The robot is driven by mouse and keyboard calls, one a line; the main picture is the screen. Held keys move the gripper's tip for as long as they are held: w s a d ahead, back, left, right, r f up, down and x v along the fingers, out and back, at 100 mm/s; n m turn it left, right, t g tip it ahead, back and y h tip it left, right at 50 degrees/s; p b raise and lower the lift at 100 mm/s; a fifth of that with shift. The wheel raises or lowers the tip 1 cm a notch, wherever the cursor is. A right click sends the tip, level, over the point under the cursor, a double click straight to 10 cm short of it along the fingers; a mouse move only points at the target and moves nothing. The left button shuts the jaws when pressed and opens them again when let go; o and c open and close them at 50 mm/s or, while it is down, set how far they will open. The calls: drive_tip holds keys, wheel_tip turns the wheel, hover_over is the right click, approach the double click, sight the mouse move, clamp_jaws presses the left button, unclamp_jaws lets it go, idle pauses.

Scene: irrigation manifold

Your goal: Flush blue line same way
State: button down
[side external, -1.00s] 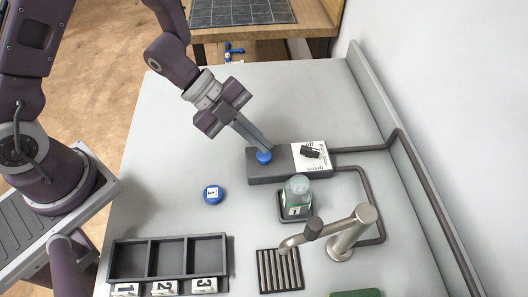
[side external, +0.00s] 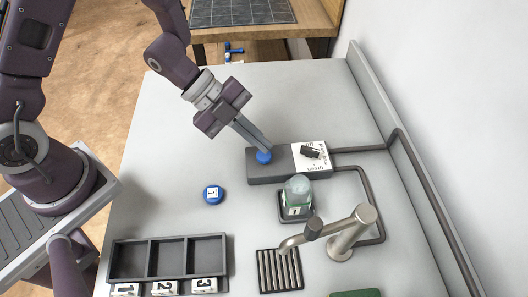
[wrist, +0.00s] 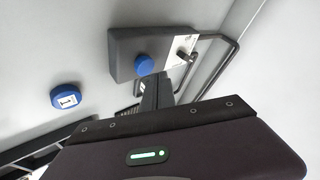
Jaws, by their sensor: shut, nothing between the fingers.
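A dark manifold block (side external: 268,176) lies on the grey bench with a blue round knob (side external: 264,157) on its left part and a white labelled plate with a small black lever (side external: 310,152) on its right part. My gripper (side external: 267,149) is shut and empty, its fingertips at the blue knob, touching it or just above; I cannot tell which. The wrist view also shows the knob (wrist: 144,65) beyond the fingers. A clear bottle (side external: 297,194) with a white label marked 1 stands upright in a dark holder. A blue cap (side external: 213,194) marked 1 lies on the bench to the left.
A grey metal tap (side external: 347,232) stands right of a slotted drain (side external: 280,270). A dark tray (side external: 168,259) has compartments labelled 1, 2 and 3. A green pad (side external: 356,293) is at the front edge. Dark pipes run from the block. The bench's back left is clear.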

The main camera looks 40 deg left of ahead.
sight(259, 154)
drive_tip(key=shift+f, duration=0.4)
drive_tip(key=shift+f, duration=0.55)
idle(0.6)
idle(2.1)
drive_tip(key=shift+r, duration=0.95)
drive_tip(key=shift+r, duration=0.1)
drive_tip(key=shift+r, duration=2.45)
